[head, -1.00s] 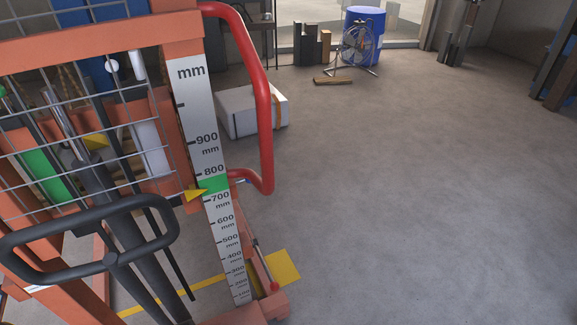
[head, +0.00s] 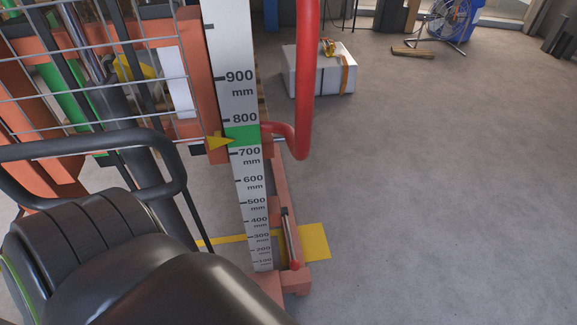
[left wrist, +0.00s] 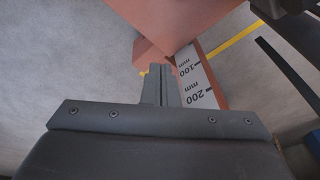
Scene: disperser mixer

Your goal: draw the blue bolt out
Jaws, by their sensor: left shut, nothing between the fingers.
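I cannot make out a clearly blue bolt in either current view. In the head view a small pale metal pin (head: 279,139) sticks out beside the green mark on the scale (head: 258,190), by the lower end of the red handle (head: 305,75). Its true colour is too small to tell. In the left wrist view my left gripper (left wrist: 160,76) is shut and empty, with its fingers pointing toward the orange base of the machine and the low end of the scale (left wrist: 192,76). My right gripper is in neither view.
A wire guard (head: 95,75) and dark looped handle (head: 165,145) stand at left. A slim rod with a red tip (head: 291,240) leans low on the orange frame, near a yellow floor patch (head: 318,242). A white box (head: 318,75) lies behind. Floor at right is clear.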

